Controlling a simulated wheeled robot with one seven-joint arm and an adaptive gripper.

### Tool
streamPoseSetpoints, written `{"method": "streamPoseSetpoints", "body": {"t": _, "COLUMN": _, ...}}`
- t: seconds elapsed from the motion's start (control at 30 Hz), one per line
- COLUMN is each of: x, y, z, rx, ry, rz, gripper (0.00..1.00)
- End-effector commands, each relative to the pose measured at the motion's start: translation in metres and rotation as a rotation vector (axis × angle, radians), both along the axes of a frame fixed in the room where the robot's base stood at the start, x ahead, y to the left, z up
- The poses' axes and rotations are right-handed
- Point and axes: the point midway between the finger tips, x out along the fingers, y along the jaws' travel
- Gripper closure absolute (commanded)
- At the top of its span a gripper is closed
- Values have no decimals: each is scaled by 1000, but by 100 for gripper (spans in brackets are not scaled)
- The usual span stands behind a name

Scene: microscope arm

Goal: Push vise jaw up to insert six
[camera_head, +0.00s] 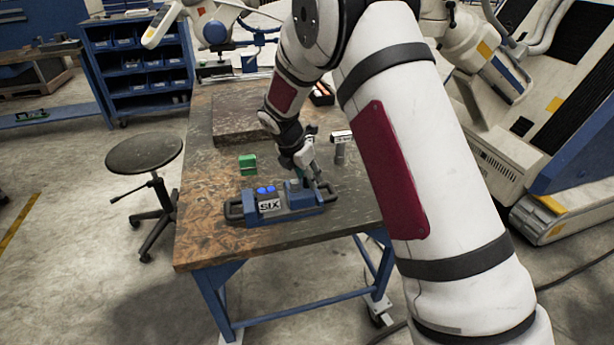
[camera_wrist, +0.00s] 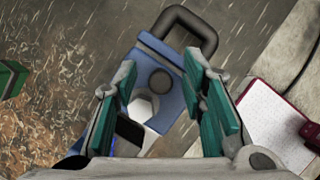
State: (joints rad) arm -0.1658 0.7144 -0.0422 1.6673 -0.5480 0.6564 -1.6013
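The blue vise (camera_head: 240,216) lies near the front edge of the workbench, with dark loop handles at its ends. The insert six (camera_head: 268,206), a block marked SIX with blue round tops, sits in its left part. The vise jaw (camera_head: 298,197), a blue piece with a grey part on top, stands right of the insert. My gripper (camera_head: 309,180) is low at the right part of the vise. In the wrist view, my gripper (camera_wrist: 160,68) is open, its teal-padded fingers on either side of the vise's blue body (camera_wrist: 165,75). Contact with the jaw cannot be told.
A green block (camera_head: 247,164) stands on the workbench (camera_head: 205,225) behind the vise, at the left. A small labelled post (camera_head: 340,148) stands behind at the right. A round stool (camera_head: 144,152) is left of the bench. The bench's left part is clear.

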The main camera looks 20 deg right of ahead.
Motion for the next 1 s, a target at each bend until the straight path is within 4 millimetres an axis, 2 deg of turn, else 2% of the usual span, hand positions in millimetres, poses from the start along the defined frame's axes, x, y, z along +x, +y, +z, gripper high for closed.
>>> {"method": "streamPoseSetpoints", "body": {"t": 0.33, "x": 1, "y": -2, "z": -3, "rx": -1, "ry": 1, "rz": 0, "gripper": 62}}
{"method": "streamPoseSetpoints", "body": {"t": 0.5, "x": 1, "y": -1, "z": -3, "rx": 0, "ry": 0, "rz": 0, "gripper": 100}}
{"method": "streamPoseSetpoints", "body": {"t": 0.77, "x": 1, "y": 2, "z": -3, "rx": 0, "ry": 0, "rz": 1, "gripper": 100}}
{"method": "streamPoseSetpoints", "body": {"t": 1.0, "x": 1, "y": 33, "z": -4, "rx": 0, "ry": -1, "rz": 4, "gripper": 100}}
